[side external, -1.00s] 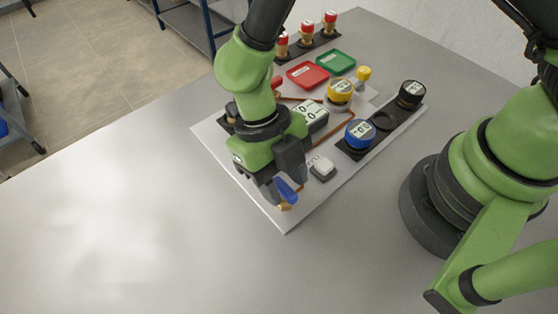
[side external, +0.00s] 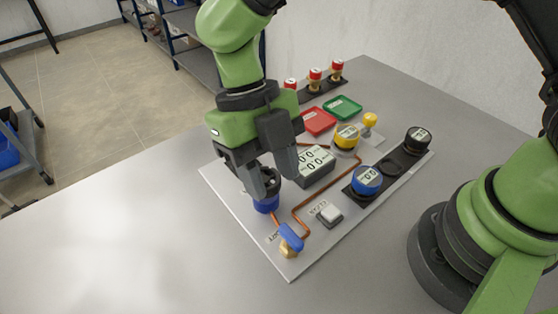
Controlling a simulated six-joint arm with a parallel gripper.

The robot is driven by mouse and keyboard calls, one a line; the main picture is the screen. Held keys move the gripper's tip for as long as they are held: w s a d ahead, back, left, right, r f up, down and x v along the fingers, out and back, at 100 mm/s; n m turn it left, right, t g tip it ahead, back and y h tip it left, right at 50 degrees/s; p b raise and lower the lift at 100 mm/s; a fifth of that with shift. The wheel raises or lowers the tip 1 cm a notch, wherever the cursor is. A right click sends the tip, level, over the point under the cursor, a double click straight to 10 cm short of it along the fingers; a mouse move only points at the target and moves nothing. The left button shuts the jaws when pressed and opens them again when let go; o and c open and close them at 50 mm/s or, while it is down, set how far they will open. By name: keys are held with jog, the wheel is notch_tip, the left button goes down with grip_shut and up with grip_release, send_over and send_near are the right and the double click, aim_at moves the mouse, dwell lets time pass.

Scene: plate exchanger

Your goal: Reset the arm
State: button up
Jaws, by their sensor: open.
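My gripper (side external: 281,182) is open, fingers pointing down, above the left part of the light grey board (side external: 232,196). Nothing shows between its fingers. A dark blue round part (side external: 266,204) shows just below the left finger; I cannot tell whether they touch. A valve with a blue lever (side external: 291,237) sits at the board's front corner, clear of my gripper.
A white button (side external: 330,213), a blue-capped part (side external: 367,180), a black-capped part (side external: 417,139), a yellow-capped part (side external: 346,137), and red (side external: 319,122) and green (side external: 343,107) trays stand on or near the board. Red-topped fittings (side external: 315,77) line the back. The front table (side external: 150,250) is clear.

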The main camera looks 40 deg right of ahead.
jog(key=w+a+r+m+t+y, duration=0.2)
jog(key=w+r+m+t+y, duration=0.25)
jog(key=r, duration=0.25)
jog(key=w+a+r+m+t+y, duration=0.1)
jog(key=w+r+m+t+y, duration=0.3)
jog(key=r, duration=0.3)
jog(key=w+d+r+m+t+h, duration=0.2)
jog(key=d+r+m+t+h, duration=0.2)
jog(key=d+r+m+t, duration=0.8)
jog(key=s+d+f+m+g+h, duration=0.2)
jog(key=s+d+m+g+h, duration=0.4)
jog(key=d+m, duration=0.5)
jog(key=s+a+f+m+g+y, duration=0.1)
jog(key=s+f+m, duration=0.2)
jog(key=s, duration=0.4)
jog(key=s+a+f+m+g+y, duration=0.1)
jog(key=s+f+m+g+y, duration=0.1)
jog(key=s+m, duration=0.3)
jog(key=shift+s+a+f, duration=0.25)
jog(key=shift+s+f, duration=0.4)
jog(key=shift+s, duration=0.3)
